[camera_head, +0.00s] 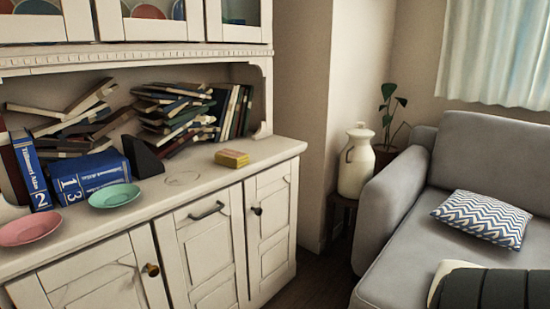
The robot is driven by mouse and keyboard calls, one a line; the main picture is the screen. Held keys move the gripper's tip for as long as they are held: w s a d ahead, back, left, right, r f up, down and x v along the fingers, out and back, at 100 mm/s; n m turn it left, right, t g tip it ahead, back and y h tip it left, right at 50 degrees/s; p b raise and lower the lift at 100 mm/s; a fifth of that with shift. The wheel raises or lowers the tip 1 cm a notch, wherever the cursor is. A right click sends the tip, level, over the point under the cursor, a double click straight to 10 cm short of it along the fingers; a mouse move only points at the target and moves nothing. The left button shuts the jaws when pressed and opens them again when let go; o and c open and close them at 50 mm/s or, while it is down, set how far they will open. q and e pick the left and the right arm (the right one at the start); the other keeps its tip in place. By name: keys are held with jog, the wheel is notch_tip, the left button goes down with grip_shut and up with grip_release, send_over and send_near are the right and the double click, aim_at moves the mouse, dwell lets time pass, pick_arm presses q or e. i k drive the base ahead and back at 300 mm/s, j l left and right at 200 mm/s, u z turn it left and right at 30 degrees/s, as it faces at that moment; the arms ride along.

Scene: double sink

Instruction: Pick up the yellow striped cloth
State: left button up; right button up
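A small yellow block-like item (231,158) with reddish-brown sides lies on the white cabinet's countertop (258,151), toward its right end. It may be the folded yellow striped cloth, but it is too small to make out stripes. Nothing covers it and nothing touches it except the countertop. Neither of my grippers shows in the head view.
Leaning books (180,115), blue volumes (90,177), a green plate (114,195) and a pink plate (29,228) crowd the counter's left. A white jug (356,162) stands beyond. A grey sofa (415,205) with a zigzag cushion (483,218) fills the right.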

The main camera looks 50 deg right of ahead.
aim_at(235, 159)
jog(key=z, duration=1.35)
